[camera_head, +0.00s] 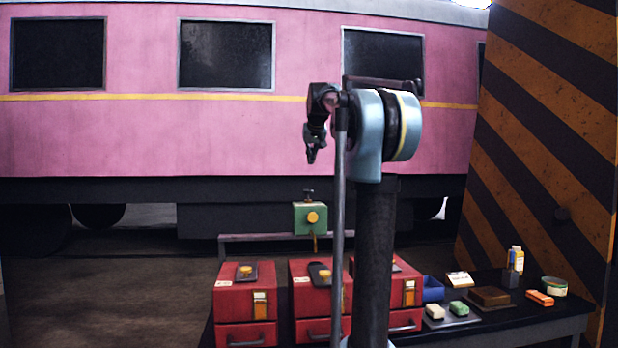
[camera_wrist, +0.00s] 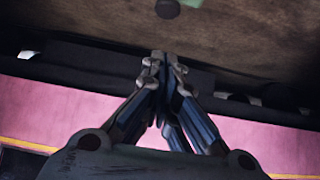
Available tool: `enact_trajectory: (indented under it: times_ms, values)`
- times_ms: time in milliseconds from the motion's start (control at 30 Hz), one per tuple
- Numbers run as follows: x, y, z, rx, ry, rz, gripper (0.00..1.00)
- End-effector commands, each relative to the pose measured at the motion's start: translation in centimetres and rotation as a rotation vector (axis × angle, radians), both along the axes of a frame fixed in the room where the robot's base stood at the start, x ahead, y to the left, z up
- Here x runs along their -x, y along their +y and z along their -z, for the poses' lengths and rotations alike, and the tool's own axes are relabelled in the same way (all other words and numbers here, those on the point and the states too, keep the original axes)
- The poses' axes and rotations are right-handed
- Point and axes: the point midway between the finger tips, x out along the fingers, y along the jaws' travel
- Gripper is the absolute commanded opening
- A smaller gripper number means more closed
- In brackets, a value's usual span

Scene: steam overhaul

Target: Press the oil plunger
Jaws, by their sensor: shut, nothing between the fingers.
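A green box (camera_head: 310,218) with a round yellow knob (camera_head: 313,217) on its front stands on a rail behind the red cases. A small dark plunger (camera_head: 308,194) sticks up from its top. My gripper (camera_head: 311,158) hangs in the air above the box in the head view, pointing down, apart from the plunger. In the wrist view my gripper (camera_wrist: 163,62) has its fingertips together with nothing between them. At the top edge of that view are a dark round disc (camera_wrist: 168,8), which looks like the plunger's head, and a sliver of green (camera_wrist: 193,3).
A blue bin (camera_head: 432,289), a brown block (camera_head: 489,297), a bottle (camera_head: 515,260) and a tin (camera_head: 553,286) lie right. A pink carriage (camera_head: 140,140) fills the back; a striped pillar (camera_head: 550,130) stands right.

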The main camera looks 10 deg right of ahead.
Motion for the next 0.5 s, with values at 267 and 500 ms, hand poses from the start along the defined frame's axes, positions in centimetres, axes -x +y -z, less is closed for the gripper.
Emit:
enact_trajectory:
  times_ms: [267, 500]
  values:
    - [-2.8, 0.0, 2.8, 0.000, 0.000, 0.000, 0.00]
    - [-5.8, -0.1, 5.8, 0.000, 0.000, 0.001, 0.00]
